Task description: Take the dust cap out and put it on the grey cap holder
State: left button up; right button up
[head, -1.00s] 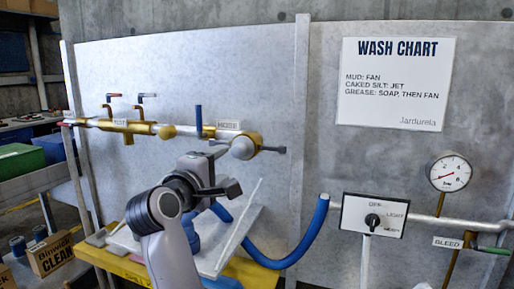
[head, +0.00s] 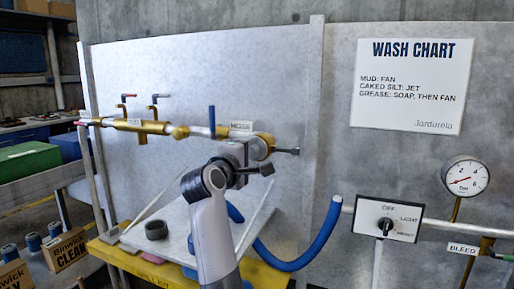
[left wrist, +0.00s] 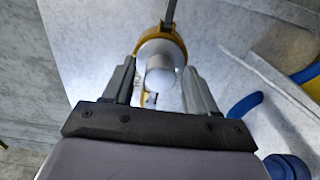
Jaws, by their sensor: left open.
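The dust cap (left wrist: 160,75) is a pale grey round plug seated in a brass ring on the pipe, in the left wrist view. In the head view the cap end of the brass fitting (head: 258,149) is mostly behind my gripper. My left gripper (head: 250,163) is open; in the left wrist view its fingers (left wrist: 158,82) stand on either side of the cap, and I cannot tell whether they touch it. A dark grey ring-shaped piece (head: 156,229), perhaps the cap holder, stands on the sloping pale board. My right gripper is not in view.
Brass piping with upright levers (head: 212,120) runs along the metal panel. A blue hose (head: 303,262) hangs right of my arm. A selector box (head: 388,218) and a pressure gauge (head: 465,176) are at the right. A yellow bench (head: 125,258) is below.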

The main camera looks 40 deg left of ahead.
pick_arm(q)
jog(key=c, duration=1)
jog(key=shift+s+d+p, duration=0.1)
jog(key=shift+s+p, duration=0.2)
jog(key=shift+s, duration=0.05)
jog(key=shift+s, duration=0.2)
jog(key=p+v, duration=0.2)
jog(key=v, duration=0.4)
dwell(1.1)
jog(key=shift+s, duration=0.1)
